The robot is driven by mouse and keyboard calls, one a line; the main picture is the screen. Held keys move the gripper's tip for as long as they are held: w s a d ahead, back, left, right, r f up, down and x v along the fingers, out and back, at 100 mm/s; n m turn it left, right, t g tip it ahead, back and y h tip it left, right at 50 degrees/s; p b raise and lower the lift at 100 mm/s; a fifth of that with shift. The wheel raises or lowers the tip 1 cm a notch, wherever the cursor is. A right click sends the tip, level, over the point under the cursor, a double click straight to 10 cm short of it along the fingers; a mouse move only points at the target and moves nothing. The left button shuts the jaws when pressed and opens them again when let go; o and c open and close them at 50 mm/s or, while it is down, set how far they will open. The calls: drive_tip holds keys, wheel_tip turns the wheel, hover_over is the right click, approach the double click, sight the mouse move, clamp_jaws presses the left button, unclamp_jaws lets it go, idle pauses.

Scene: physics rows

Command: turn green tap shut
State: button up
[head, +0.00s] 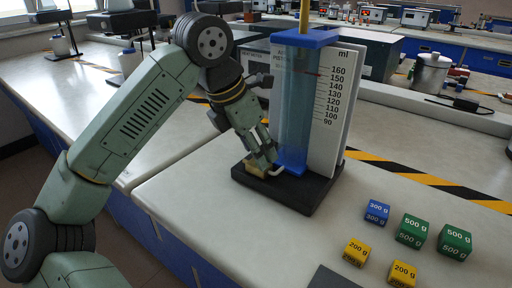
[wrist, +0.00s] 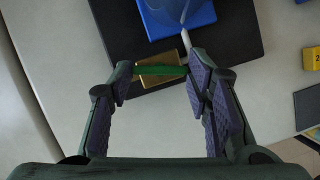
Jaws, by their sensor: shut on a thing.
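The green tap (wrist: 160,71) shows in the wrist view as a flat green bar lying across a brass block (wrist: 158,56). My gripper (wrist: 160,75) is shut on this bar, one finger at each end. In the head view my gripper (head: 266,164) reaches down to the front of the black base (head: 308,195); it hides the green bar there, and the brass block (head: 252,171) shows beside the fingers. A pale spout (head: 278,171) runs from there to the tall blue clear column (head: 296,100), which stands upright before a white ml scale board (head: 336,112).
Blue, green and yellow weight blocks, such as the blue one (head: 377,212), stand on the bench at the right. A dark flat plate (head: 332,279) lies at the front edge. A steel pot (head: 430,74) stands further back. The bench left of the base is clear.

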drive_tip(key=m, duration=0.2)
drive_tip(key=m+g, duration=0.1)
drive_tip(key=shift+w+m+g+h+p, duration=0.15)
drive_tip(key=shift+m+g+h+p, duration=0.15)
drive_tip(key=shift+m, duration=0.1)
drive_tip(key=m+g+p, duration=0.1)
drive_tip(key=m, duration=0.2)
drive_tip(key=shift+w+r+m, duration=0.1)
drive_tip(key=shift+w+m, duration=0.05)
drive_tip(key=shift+m, duration=0.15)
drive_tip(key=m+g+p, duration=0.2)
drive_tip(key=m, duration=0.2)
drive_tip(key=shift+w, duration=0.15)
drive_tip(key=shift+w+m+g+y+p, duration=0.1)
drive_tip(key=shift+m+g+y+p, duration=0.3)
drive_tip(key=shift+m+p, duration=0.75)
drive_tip(key=shift+m, duration=0.45)
drive_tip(key=o, duration=1.2)
drive_tip(key=shift+c, duration=0.2)
